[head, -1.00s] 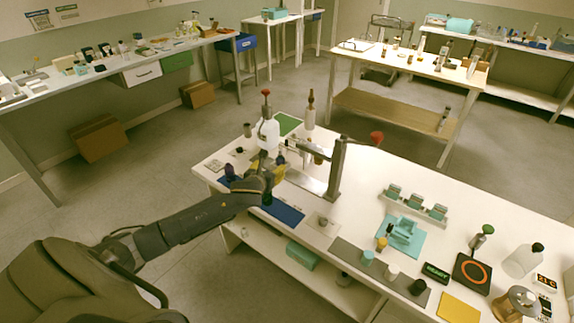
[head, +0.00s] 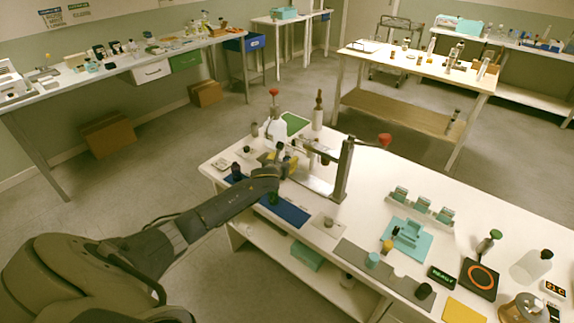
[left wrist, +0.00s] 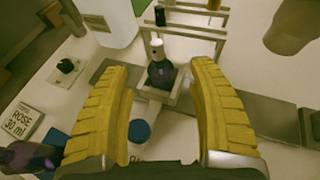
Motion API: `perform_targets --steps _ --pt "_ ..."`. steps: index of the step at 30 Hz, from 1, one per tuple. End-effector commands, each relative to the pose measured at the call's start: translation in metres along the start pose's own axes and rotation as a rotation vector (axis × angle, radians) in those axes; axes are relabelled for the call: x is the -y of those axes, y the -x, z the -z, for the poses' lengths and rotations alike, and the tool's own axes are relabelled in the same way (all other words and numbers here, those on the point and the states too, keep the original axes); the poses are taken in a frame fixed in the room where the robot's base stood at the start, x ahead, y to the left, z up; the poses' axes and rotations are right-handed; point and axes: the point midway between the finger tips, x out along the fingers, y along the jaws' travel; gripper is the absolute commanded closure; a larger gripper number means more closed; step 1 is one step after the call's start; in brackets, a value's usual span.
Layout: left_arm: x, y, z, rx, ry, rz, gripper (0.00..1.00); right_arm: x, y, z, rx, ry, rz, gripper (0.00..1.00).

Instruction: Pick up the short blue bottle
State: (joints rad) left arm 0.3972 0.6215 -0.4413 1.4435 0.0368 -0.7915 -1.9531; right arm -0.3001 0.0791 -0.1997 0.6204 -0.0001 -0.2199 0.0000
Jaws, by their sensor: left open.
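My left gripper (left wrist: 160,105) is open, its two yellow fingers spread wide in the left wrist view. In the head view the left gripper (head: 274,160) is over the back left of the white table. A short dark blue-purple bottle (left wrist: 160,74) with a white top stands upright in a small holder, seen beyond and between the fingertips, apart from them. Another dark purple bottle (left wrist: 28,158) is at the lower left, beside the fingers; a dark blue bottle (head: 236,173) stands left of the gripper in the head view. I cannot tell which is the short blue one. My right gripper is not in view.
A blue disc (left wrist: 140,131) lies between the fingers in view. A large white bottle (left wrist: 108,22) stands behind left, and a label card (left wrist: 18,122) at left. A metal post with arm (head: 343,170) stands right of my gripper. A blue mat (head: 290,212) lies in front.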

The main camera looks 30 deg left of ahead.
Motion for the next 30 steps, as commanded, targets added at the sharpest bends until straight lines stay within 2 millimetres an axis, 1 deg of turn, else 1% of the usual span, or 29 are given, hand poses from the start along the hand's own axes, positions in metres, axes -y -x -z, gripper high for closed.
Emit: perform_targets --steps 6,12,18,26,27,30 --pt "0.0 -0.023 -0.002 -0.001 0.004 -0.001 0.4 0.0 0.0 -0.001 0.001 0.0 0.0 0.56" --pt "-0.001 -0.041 -0.002 0.0 0.003 -0.001 0.4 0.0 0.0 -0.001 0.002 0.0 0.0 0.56" --pt "-0.001 -0.048 -0.002 0.0 0.002 0.0 0.4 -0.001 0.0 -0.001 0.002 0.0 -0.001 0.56" --pt "-0.001 -0.048 -0.002 0.001 0.001 0.0 0.4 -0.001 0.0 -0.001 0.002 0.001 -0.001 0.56" --pt "-0.001 -0.048 -0.002 0.0 0.001 0.0 0.42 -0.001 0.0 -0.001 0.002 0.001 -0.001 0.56" --pt "-0.001 -0.048 -0.002 0.0 0.001 0.0 0.54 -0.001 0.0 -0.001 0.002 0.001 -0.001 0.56"
